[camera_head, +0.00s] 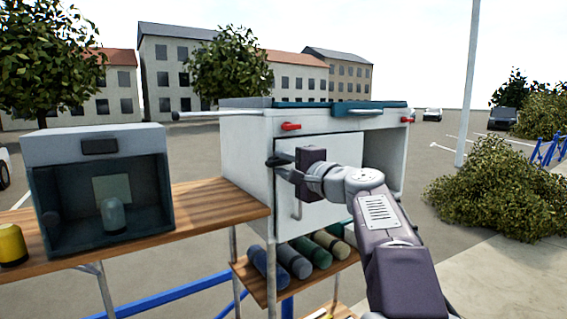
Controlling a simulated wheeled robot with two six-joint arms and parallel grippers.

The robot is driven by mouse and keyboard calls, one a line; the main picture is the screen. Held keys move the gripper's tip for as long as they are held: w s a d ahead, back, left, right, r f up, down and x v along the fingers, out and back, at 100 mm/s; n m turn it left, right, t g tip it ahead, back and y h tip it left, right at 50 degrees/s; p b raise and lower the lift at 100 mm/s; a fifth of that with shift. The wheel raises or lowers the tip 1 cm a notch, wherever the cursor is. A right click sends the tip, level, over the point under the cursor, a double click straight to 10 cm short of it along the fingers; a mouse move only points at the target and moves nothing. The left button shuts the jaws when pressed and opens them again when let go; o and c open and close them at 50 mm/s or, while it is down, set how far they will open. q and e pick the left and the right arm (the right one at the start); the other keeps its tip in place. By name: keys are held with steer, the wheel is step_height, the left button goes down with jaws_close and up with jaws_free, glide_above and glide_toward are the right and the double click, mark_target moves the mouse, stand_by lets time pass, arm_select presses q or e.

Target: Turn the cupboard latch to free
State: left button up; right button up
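The white cupboard (251,180) stands at the middle, with a pale door (336,158) on its front. A small red latch (291,127) sits on the frame above the door's upper left part. A second red piece (407,120) sits at the cupboard's upper right. A light vertical handle (297,206) shows low on the door. My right gripper (277,168) reaches from the lower right to the door's left edge, below the red latch and apart from it. Its fingers are small and dark; their gap and any contact are unclear. My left gripper is out of view.
A wooden counter (200,205) extends left, bearing an open dark box (97,143) with a grey-blue object (113,216) and a yellow canister (11,245). Below the cupboard, several rolled bundles (294,261) lie on a shelf. A thin rod (205,114) sticks out left.

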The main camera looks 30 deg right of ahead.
steer(key=shift+w+a, duration=0.1)
jaws_close()
steer(key=n+b, duration=0.2)
steer(key=b, duration=0.1)
steer(key=shift+f+n, duration=0.25)
steer(key=shift+n, duration=0.05)
steer(key=n+b, duration=0.3)
steer(key=n, duration=0.1)
steer(key=n+b, duration=0.1)
steer(key=n, duration=0.2)
steer(key=shift+r+b, duration=0.15)
steer(key=shift+b, duration=0.2)
steer(key=n+b, duration=0.1)
steer(key=n, duration=0.2)
steer(key=n+b, duration=0.1)
steer(key=n, duration=0.4)
steer(key=shift+r, duration=0.1)
steer(key=shift+n, duration=0.4)
